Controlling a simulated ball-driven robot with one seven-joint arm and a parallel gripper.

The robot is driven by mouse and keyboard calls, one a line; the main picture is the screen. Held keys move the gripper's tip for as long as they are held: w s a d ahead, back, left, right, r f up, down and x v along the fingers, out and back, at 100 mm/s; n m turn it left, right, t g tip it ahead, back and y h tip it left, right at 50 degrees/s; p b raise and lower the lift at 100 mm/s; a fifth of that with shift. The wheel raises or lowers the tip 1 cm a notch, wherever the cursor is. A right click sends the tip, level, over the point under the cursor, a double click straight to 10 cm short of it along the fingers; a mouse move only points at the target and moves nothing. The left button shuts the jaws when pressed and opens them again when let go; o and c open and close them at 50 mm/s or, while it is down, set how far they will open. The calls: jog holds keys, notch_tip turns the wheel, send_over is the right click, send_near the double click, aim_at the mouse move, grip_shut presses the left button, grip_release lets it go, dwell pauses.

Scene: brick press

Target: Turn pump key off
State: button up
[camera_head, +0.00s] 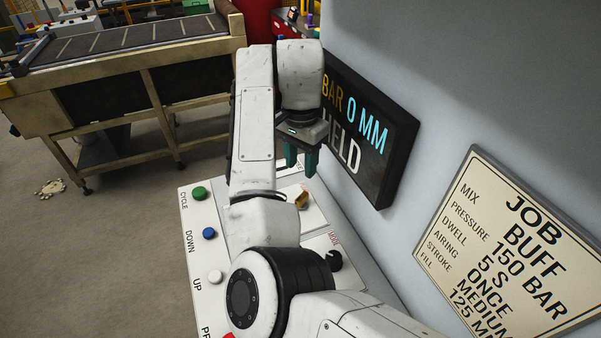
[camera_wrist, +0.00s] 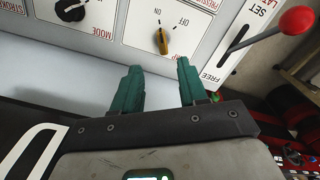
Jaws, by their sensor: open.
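The brass pump key (camera_wrist: 161,41) sits on a white panel with ON and OFF marks, upside down in the wrist view. Its narrow upper end in that view lies near the ON mark. The key (camera_head: 303,199) also shows in the head view, partly hidden by my arm. My gripper (camera_wrist: 159,65) is open and empty, with green fingers apart. In the wrist view the key appears just beyond the gap between the fingertips, and nothing shows between them. In the head view my gripper (camera_head: 301,168) hangs above and behind the key, apart from it.
A black MODE knob (camera_wrist: 72,10) sits beside the key. A lever with a red ball (camera_wrist: 298,20) stands on its other side. Green (camera_head: 199,193), blue (camera_head: 209,233) and white (camera_head: 215,276) buttons line the panel's left. A dark display (camera_head: 372,140) hangs on the wall.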

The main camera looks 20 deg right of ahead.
aim_at(301, 197)
jog(key=f, duration=1)
jog(key=shift+w+f+b, duration=0.2)
jog(key=shift+f+b, duration=0.1)
jog(key=shift+f, duration=0.05)
grip_shut()
